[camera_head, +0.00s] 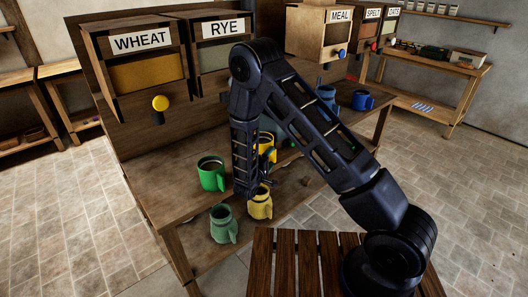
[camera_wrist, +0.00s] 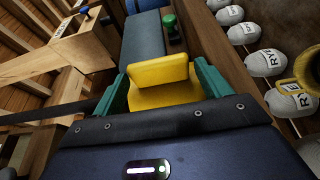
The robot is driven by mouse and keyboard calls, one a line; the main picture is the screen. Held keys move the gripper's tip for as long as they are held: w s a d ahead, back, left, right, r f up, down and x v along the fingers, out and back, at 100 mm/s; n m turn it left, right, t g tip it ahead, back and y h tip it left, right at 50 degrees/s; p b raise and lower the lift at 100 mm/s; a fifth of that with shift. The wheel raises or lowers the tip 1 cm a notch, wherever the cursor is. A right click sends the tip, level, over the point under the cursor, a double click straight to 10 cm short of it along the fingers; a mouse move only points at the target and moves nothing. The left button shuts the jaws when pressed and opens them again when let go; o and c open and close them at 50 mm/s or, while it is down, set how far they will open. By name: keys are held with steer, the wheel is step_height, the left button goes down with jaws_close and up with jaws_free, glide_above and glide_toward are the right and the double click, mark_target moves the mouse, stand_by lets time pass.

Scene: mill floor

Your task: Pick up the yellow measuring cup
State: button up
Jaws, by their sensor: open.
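In the wrist view my gripper (camera_wrist: 162,76) is open, with a green finger on each side of a yellow piece (camera_wrist: 158,72). This seems to be part of a yellow cup, but its full shape is hidden. I cannot tell whether the fingers touch it. In the head view my fingers are hard to make out.
A green mug (camera_head: 211,173) stands on the bench to the left, a duller green mug (camera_head: 223,224) lower down. A blue mug (camera_head: 362,100) stands to the right. Labelled bins such as the WHEAT bin (camera_head: 146,68) line the back. A slatted wooden surface (camera_head: 290,262) is in front.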

steer(key=shift+x, duration=2.7)
steer(key=shift+r, duration=0.1)
steer(key=c, duration=1)
